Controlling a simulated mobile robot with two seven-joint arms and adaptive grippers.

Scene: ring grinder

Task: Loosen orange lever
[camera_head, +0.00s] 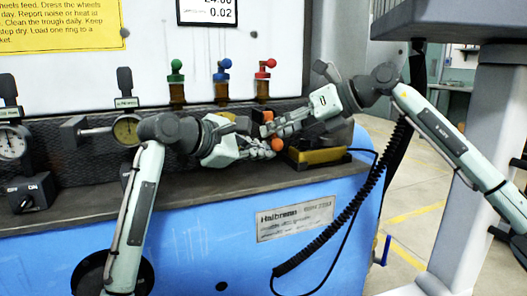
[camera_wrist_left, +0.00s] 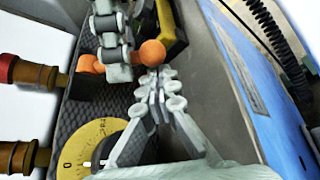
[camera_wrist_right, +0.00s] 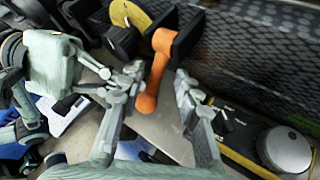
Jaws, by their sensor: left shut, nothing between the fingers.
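The orange lever (camera_wrist_right: 157,70) hangs from a dark bracket in the right wrist view, its rounded end toward the bottom. Its knob end (camera_head: 277,144) shows in the head view, and in the left wrist view its knob (camera_wrist_left: 152,53) sticks out beside the right fingers. My right gripper (camera_wrist_right: 160,85) is open, one finger on each side of the lever, with a visible gap on the right side. It comes from the upper right in the head view (camera_head: 270,130). My left gripper (camera_wrist_left: 157,88) is shut and empty, its tips just below the knob; the head view also shows it (camera_head: 268,151).
A yellow and black box (camera_head: 318,156) with a silver knob (camera_wrist_right: 286,148) stands close on the right. A yellow gauge (camera_head: 126,130) is on the left. Red, blue and green-topped valves (camera_head: 222,82) stand behind. A black coiled cable (camera_head: 345,213) hangs at the right.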

